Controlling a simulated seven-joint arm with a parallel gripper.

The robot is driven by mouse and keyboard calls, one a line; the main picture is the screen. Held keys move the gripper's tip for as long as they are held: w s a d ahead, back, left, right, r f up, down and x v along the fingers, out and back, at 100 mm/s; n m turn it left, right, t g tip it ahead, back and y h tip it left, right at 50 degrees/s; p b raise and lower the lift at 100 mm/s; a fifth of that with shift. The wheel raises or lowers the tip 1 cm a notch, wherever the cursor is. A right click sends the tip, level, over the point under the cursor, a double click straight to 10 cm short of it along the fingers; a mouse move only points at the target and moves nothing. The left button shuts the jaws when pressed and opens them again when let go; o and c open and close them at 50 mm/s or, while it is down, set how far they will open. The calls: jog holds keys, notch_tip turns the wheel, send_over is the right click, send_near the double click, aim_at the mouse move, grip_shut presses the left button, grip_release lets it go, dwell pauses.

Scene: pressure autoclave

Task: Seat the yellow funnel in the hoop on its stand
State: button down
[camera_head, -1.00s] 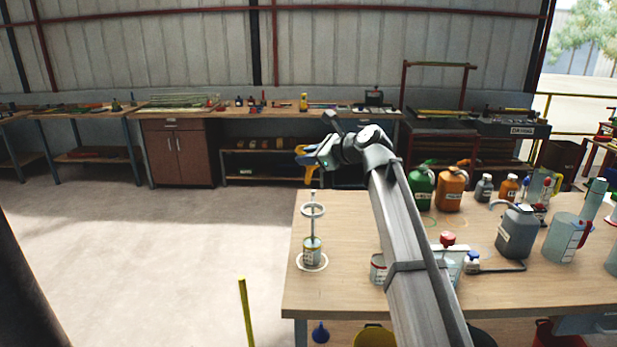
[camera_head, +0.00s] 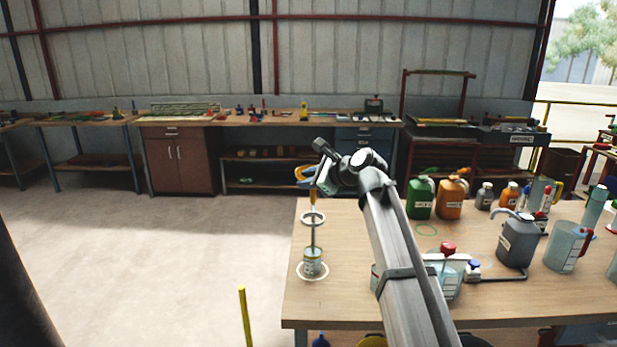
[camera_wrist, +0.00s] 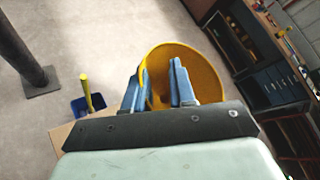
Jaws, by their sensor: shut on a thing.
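The yellow funnel (camera_head: 314,196) is in my gripper (camera_head: 304,175), with its narrow part hanging down in the head view. The wrist view shows its wide yellow mouth (camera_wrist: 206,62) at the blue fingers (camera_wrist: 158,82), which are shut on it. My wrist partly hides the funnel in the head view. The pale hoop (camera_head: 304,218) is on its thin upright stand (camera_head: 313,238) near the table's left edge. The funnel appears just above and in line with the hoop; the depth gap is unclear. A labelled can (camera_head: 312,262) stands below the hoop, by a white ring on the table.
The wooden table (camera_head: 350,300) has a green jug (camera_head: 420,199), an orange jug (camera_head: 450,198), a grey canister (camera_head: 517,242) and a clear jug (camera_head: 566,248) to the right. A yellow post (camera_head: 245,315) stands left of the table. The tabletop around the stand is mostly clear.

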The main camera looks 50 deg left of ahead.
jog(key=shift+f, duration=0.2)
notch_tip(320, 180, down, 9)
dwell(1.6)
jog(key=shift+f, duration=0.2)
jog(key=c, duration=0.9)
grip_release()
jog(key=shift+o, duration=0.2)
jog(key=v, duration=1.3)
jog(key=shift+d+r, duration=0.2)
jog(key=shift+d, duration=0.15)
jog(key=shift+w, duration=0.1)
